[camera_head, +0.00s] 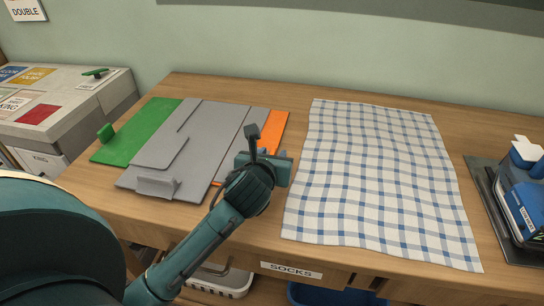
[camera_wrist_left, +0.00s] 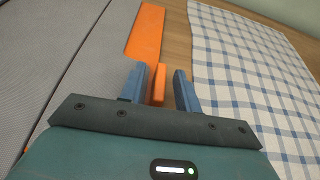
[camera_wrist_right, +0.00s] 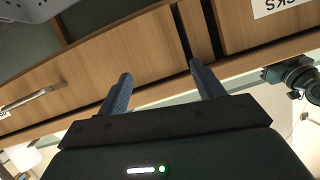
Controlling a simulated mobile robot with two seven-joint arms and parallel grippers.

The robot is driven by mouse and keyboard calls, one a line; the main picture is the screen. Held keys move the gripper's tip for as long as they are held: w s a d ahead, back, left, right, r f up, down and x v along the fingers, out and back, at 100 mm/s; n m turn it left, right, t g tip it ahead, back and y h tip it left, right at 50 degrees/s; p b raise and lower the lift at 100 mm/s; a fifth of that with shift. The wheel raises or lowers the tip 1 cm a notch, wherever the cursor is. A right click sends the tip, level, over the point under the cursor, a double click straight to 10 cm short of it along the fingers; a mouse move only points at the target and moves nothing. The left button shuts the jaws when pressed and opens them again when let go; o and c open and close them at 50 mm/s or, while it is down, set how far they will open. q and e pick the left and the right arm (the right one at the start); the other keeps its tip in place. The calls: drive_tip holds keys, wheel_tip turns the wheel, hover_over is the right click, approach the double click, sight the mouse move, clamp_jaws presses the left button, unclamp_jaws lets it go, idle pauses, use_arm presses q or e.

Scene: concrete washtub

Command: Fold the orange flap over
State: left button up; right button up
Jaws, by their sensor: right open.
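The folding board lies on the wooden bench, with a green flap (camera_head: 143,131) at left, grey panels (camera_head: 205,130) in the middle and the orange flap (camera_head: 273,132) at right, partly hidden by my left arm. The orange flap also shows in the left wrist view (camera_wrist_left: 146,32), lying flat. My left gripper (camera_wrist_left: 160,70) is at the flap's near part, its fingers apart on either side of an upright orange tab (camera_wrist_left: 158,85). Gaps show beside the tab. My right gripper (camera_wrist_right: 160,69) is open and empty, facing the bench front, out of the head view.
A blue-and-white checked cloth (camera_head: 370,185) lies flat just right of the board. A dark tray (camera_head: 489,183) with blue items is at far right.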

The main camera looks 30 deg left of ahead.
use_arm(q)
drive_tip(key=shift+w, duration=0.2)
clamp_jaws()
idle(0.6)
